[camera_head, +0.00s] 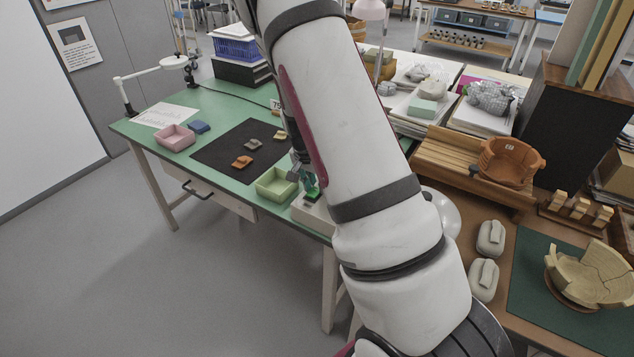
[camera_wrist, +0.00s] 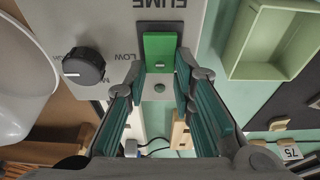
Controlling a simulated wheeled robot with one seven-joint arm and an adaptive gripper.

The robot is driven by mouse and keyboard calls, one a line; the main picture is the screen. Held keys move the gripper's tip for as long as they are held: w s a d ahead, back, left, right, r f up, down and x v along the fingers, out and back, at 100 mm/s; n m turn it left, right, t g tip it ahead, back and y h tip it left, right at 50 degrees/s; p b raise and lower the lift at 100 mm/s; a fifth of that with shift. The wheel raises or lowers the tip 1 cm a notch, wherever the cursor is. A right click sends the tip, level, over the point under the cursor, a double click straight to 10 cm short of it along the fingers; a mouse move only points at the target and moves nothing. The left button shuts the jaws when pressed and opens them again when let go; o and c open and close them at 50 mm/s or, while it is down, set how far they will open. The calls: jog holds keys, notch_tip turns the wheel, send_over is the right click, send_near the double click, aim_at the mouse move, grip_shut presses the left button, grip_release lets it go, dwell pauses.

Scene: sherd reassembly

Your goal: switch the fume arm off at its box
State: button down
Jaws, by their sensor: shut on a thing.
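The fume box is a pale grey box (camera_head: 314,214) at the front edge of the green table, partly hidden by my arm. In the wrist view its face (camera_wrist: 110,25) carries the upside-down word FUME, a black knob (camera_wrist: 83,66) with LOW beside it, and a green switch (camera_wrist: 160,48) in a dark surround. My gripper (camera_wrist: 162,72) is at the switch, with a teal-padded finger on each side, shut on it. In the head view my gripper (camera_head: 303,176) is over the box, mostly behind my arm. The exact finger contact is hard to see.
A pale green tray (camera_head: 276,185) stands beside the box; it also shows in the wrist view (camera_wrist: 270,70). A dark mat (camera_head: 225,152) with sherds, a pink tray (camera_head: 176,138) and a blue block (camera_head: 199,127) lie farther left. A white rounded thing (camera_wrist: 22,85) is near the knob.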

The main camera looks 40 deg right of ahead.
jog(key=shift+s+a+t+h+p, duration=0.2)
jog(key=shift+a+t+h+p, duration=0.15)
jog(key=shift+h, duration=0.55)
jog(key=c, duration=1.4)
grip_release()
jog(key=shift+w, duration=0.1)
jog(key=shift+o, duration=0.2)
jog(key=shift+r, duration=0.1)
jog(key=v, duration=1.1)
jog(key=shift+a+r, duration=0.15)
jog(key=shift+r, duration=0.2)
